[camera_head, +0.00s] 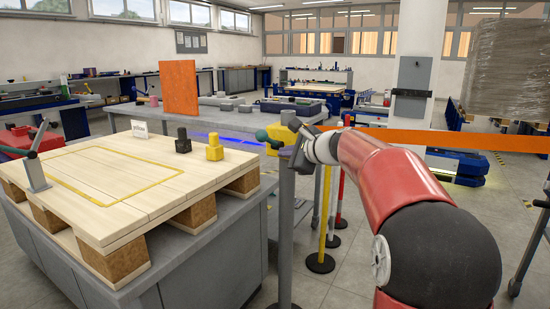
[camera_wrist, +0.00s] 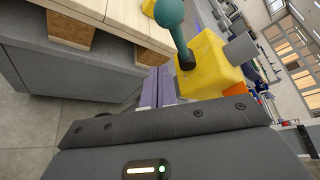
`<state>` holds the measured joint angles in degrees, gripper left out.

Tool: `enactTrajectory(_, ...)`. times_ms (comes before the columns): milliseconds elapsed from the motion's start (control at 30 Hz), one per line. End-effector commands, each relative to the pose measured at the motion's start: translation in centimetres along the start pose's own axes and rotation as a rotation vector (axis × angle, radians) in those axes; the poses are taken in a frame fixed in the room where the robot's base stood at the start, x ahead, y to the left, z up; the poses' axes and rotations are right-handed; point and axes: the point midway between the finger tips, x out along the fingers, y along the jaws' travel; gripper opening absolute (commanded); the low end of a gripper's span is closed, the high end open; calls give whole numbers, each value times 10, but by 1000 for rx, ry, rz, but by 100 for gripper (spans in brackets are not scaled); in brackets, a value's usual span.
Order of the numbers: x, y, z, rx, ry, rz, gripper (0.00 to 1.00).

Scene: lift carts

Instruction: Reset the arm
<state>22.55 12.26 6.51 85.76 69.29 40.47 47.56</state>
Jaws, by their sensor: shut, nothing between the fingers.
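My red and black arm (camera_head: 395,180) reaches in from the lower right in the head view, bent at the elbow, with its grey wrist near the middle of the picture. My gripper (camera_wrist: 157,80) shows in the wrist view with its two narrow fingers together and nothing between them. In that view, a yellow box (camera_wrist: 212,62) with a grey knob is just right of the fingers, and a teal-ended lever (camera_wrist: 172,20) stands beyond them. I cannot tell whether the fingers touch the box. In the head view, the wrist partly hides this spot.
A wooden pallet (camera_head: 105,205) with a yellow outline, a small sign, and black and yellow blocks sits on a grey cart (camera_head: 195,270) at left. A grey post (camera_head: 286,240), barrier posts and an orange band (camera_head: 460,139) stand near the arm. Open floor shows at lower middle.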

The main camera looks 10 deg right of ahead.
Motion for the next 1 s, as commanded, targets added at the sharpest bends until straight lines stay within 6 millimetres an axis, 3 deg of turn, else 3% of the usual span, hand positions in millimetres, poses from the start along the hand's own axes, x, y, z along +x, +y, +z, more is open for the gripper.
enactTrajectory(100, -23, -8, -4, 0, 3, 0, 0)
enactTrajectory(333, -47, -16, -7, 0, 3, 4, 0)
enactTrajectory(467, -55, 3, 6, -81, 14, 49, 0)
enactTrajectory(567, -70, 45, 28, -261, 40, 144, 0)
enactTrajectory(700, -112, 134, 52, -642, 71, 342, 0)
enactTrajectory(833, -161, 216, 53, -1019, 68, 535, 0)
enactTrajectory(1000, -222, 302, 30, -1456, 26, 758, 0)
